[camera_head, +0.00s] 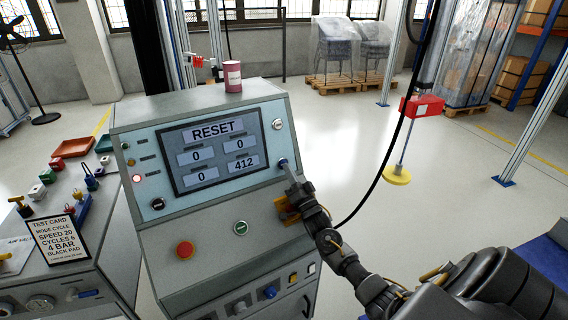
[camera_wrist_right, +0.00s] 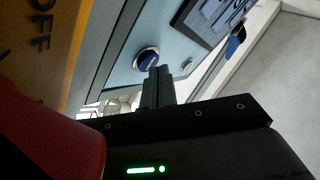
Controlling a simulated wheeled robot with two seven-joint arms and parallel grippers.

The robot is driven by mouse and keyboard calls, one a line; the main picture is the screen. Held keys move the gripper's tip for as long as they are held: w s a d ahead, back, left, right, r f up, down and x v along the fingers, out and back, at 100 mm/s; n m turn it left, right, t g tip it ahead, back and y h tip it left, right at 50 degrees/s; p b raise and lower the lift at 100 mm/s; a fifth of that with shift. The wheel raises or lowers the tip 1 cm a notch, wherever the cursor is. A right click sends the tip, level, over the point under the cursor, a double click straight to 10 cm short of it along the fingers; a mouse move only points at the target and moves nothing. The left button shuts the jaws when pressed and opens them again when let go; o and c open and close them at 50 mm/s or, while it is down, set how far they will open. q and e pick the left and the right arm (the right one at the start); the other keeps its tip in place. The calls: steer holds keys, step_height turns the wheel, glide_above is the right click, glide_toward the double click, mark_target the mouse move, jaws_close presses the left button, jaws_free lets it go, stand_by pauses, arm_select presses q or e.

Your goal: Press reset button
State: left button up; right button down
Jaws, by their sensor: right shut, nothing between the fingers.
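The grey console has a screen (camera_head: 212,151) reading RESET, with 0, 0, 0 and 412 in its boxes. A blue round button (camera_head: 283,162) sits at the right of the screen; it also shows in the right wrist view (camera_wrist_right: 146,60), with a pale ring around it. My right gripper (camera_head: 290,174) is shut and empty, its tips just in front of and below this button. In the right wrist view the closed fingers (camera_wrist_right: 160,72) point at the button's lower right edge; I cannot tell whether they touch it. My left gripper is not in view.
A yellow plate marked OFF (camera_wrist_right: 45,40) and a red knob (camera_wrist_right: 50,145) are close beside my right gripper. The console also has a red button (camera_head: 185,250), a green button (camera_head: 240,228) and a pink can (camera_head: 232,76) on top. A test card (camera_head: 58,238) stands left.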

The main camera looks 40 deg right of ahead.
steer(key=shift+s+r+p, duration=0.2)
steer(key=shift+s+p, duration=0.2)
steer(key=shift+p, duration=0.15)
steer(key=s+p, duration=0.2)
steer(key=s+r, duration=0.1)
steer(key=s, duration=0.1)
steer(key=shift+a+p, duration=0.25)
steer(key=shift+p, duration=0.15)
stand_by(0.4)
